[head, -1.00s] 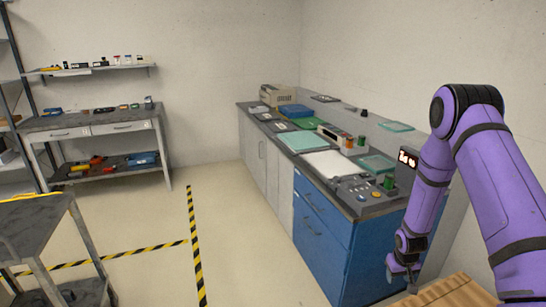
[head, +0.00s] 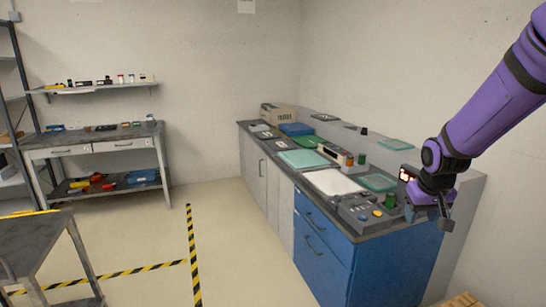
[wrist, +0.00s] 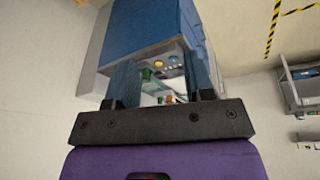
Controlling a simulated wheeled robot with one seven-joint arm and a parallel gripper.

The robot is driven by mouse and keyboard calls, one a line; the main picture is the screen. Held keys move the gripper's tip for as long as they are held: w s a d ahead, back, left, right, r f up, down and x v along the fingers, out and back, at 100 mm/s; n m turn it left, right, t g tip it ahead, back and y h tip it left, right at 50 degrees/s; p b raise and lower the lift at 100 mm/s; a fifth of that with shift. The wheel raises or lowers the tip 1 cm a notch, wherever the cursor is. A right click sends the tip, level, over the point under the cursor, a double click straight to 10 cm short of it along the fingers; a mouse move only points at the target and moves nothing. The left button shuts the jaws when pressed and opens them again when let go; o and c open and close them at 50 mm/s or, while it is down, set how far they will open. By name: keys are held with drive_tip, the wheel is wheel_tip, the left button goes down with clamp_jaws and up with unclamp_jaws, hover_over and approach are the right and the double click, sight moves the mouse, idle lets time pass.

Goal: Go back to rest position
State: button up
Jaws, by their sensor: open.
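My purple arm reaches in from the upper right in the head view. My gripper (head: 428,215) hangs at the right front end of the counter, beside the control panel. In the wrist view my gripper (wrist: 163,85) shows two fingers spread apart with nothing held between them. Between and beyond the fingers are the blue cabinet (wrist: 155,28) and the panel's coloured buttons (wrist: 165,62).
The counter (head: 375,226) runs along the right wall over blue drawers (head: 318,243), with trays and small items on top. A wooden crate (head: 462,300) is at the bottom right. A grey cart (head: 35,240) stands left. The taped floor between is clear.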

drive_tip(key=s+a+r, duration=0.2)
drive_tip(key=s+r, duration=0.3)
drive_tip(key=s, duration=0.3)
drive_tip(key=s+a+r+t, duration=0.1)
drive_tip(key=s+a+r, duration=0.1)
drive_tip(key=s+r, duration=0.3)
drive_tip(key=s+a+r+t+y, duration=0.1)
drive_tip(key=s+r, duration=0.5)
drive_tip(key=s, duration=0.7)
drive_tip(key=shift+a, duration=0.45)
drive_tip(key=shift+s+r, duration=0.1)
